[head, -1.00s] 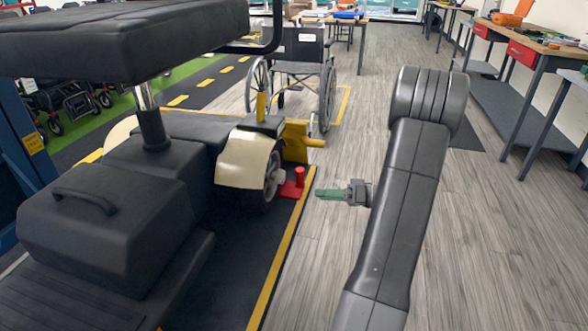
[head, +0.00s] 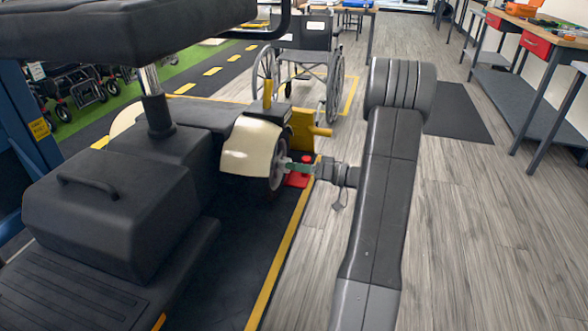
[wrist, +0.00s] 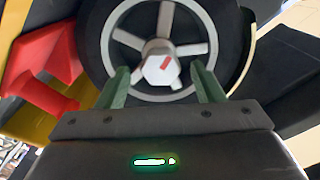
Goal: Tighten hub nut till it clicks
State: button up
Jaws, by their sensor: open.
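The hub nut (wrist: 162,70) is a pale hex nut with a red mark, at the centre of the spoked scooter wheel (wrist: 125,22) in the wrist view. My gripper (wrist: 162,82) is open, with one green finger on each side of the nut's lower part. I cannot tell whether the fingers touch it. In the head view my gripper (head: 290,166) points left at the wheel (head: 277,170), which sits under a cream fender (head: 250,147). The nut is hidden there by the fingers.
A red chock or pedal-like part (head: 298,178) stands close beside the wheel, and also shows in the wrist view (wrist: 45,70). A yellow bracket (head: 303,130) is behind it. A wheelchair (head: 300,65) stands farther back.

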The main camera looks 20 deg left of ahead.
jog(key=shift+a, duration=0.75)
jog(key=c, duration=1)
